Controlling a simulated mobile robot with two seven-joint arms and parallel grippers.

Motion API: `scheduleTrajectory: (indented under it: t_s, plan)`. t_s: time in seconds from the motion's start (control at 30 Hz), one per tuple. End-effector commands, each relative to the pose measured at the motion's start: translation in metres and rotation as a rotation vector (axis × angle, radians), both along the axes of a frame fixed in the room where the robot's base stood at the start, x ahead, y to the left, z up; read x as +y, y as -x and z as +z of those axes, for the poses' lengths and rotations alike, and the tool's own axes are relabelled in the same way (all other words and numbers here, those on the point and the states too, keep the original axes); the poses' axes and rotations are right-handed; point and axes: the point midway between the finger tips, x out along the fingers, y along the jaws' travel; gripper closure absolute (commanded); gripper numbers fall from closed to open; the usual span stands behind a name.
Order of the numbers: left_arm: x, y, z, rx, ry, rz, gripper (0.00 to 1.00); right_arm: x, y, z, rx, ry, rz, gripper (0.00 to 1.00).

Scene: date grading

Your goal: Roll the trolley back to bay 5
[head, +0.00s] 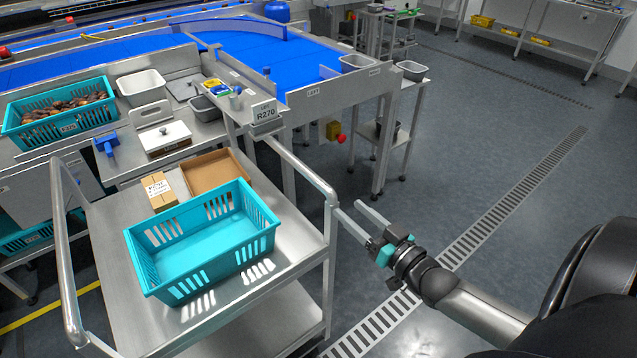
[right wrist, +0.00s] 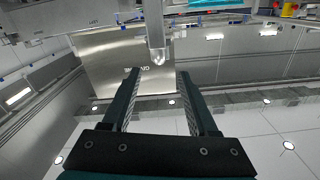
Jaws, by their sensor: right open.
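The trolley (head: 105,245) is a steel cart with a raised tube handle at each end, at the lower left of the head view. Its right handle (head: 302,170) bends down into an upright post. My right gripper (head: 347,207) is open, with its fingertips close to that bend; I cannot tell whether they touch it. In the right wrist view, the open fingers (right wrist: 159,85) point toward a rounded metal tube (right wrist: 156,35), which shows between and beyond the tips. No bay 5 label is readable. My left gripper is not in view.
The trolley carries an empty teal crate (head: 152,272), a small carton (head: 160,193) and an open cardboard tray (head: 238,172). A workbench and blue conveyor (head: 250,45) stand close behind. A side stand (head: 402,138) is beyond. Floor with a drain grate (head: 520,190) is clear at right.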

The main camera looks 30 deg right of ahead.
Motion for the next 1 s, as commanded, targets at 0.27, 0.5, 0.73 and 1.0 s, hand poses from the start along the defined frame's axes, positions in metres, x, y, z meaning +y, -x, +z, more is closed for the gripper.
scheduleTrajectory:
  t_s: [0.27, 0.5, 0.73, 1.0]
  plan:
    - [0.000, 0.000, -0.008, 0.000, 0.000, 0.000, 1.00, 0.003, -0.044, -0.001, -0.001, 0.002, 0.000, 0.41]
    - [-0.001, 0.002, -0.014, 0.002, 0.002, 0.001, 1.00, 0.006, -0.079, -0.001, -0.001, 0.003, -0.001, 0.41]
    - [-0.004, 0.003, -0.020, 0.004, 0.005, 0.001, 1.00, 0.008, -0.107, -0.001, 0.001, 0.002, -0.001, 0.41]
    - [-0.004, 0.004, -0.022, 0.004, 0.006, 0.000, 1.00, 0.009, -0.121, -0.001, 0.002, 0.001, -0.001, 0.41]
